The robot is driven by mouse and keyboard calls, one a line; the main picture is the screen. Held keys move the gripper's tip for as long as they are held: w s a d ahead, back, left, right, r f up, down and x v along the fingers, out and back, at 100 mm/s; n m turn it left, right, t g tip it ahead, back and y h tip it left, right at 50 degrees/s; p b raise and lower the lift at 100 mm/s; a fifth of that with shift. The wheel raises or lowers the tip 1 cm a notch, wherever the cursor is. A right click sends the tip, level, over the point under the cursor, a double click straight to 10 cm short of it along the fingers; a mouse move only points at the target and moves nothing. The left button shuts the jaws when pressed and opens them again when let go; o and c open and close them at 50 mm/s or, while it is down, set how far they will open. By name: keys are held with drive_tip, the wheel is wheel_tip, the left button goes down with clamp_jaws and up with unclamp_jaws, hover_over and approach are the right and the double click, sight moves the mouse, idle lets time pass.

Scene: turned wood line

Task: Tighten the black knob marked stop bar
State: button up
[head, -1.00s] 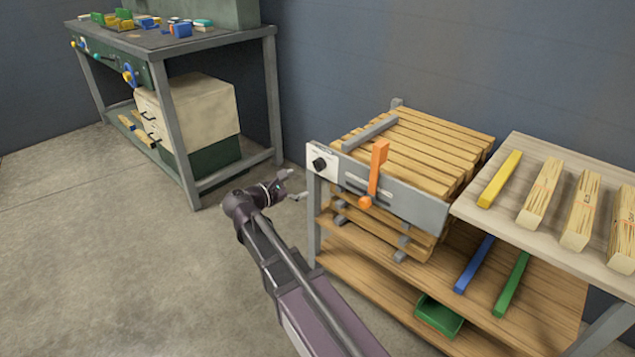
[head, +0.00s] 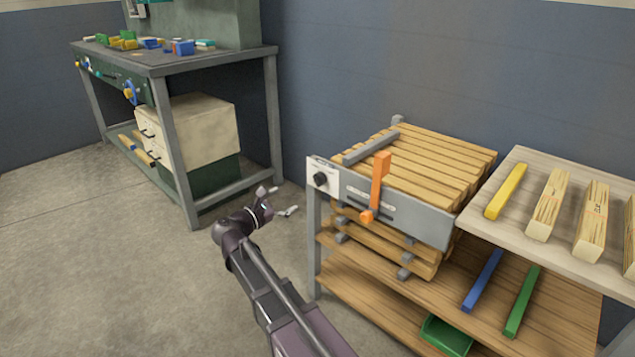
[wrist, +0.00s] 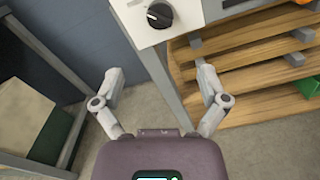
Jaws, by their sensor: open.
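The black knob (head: 320,179) sits on a white plate (head: 322,165) at the left end of the grey front rail of the slatted wooden rack. In the wrist view the knob (wrist: 159,15) shows at the top, round and black with a white pointer line. Any marking on it is too small to read. My gripper (head: 278,201) is open and empty, to the left of and a little below the knob in the head view. In the wrist view its two fingers (wrist: 160,78) are spread wide, with the knob beyond them and apart from them.
An orange lever (head: 379,188) stands on the rail right of the knob. A side table (head: 570,240) with a yellow bar and wood blocks is at the right. A green workbench (head: 170,60) stands at the back left. The floor (head: 90,270) at left is clear.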

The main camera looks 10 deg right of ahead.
sight(315, 182)
drive_tip(key=x, duration=1.3)
drive_tip(key=shift+w+d, duration=0.2)
drive_tip(key=c, duration=1.1)
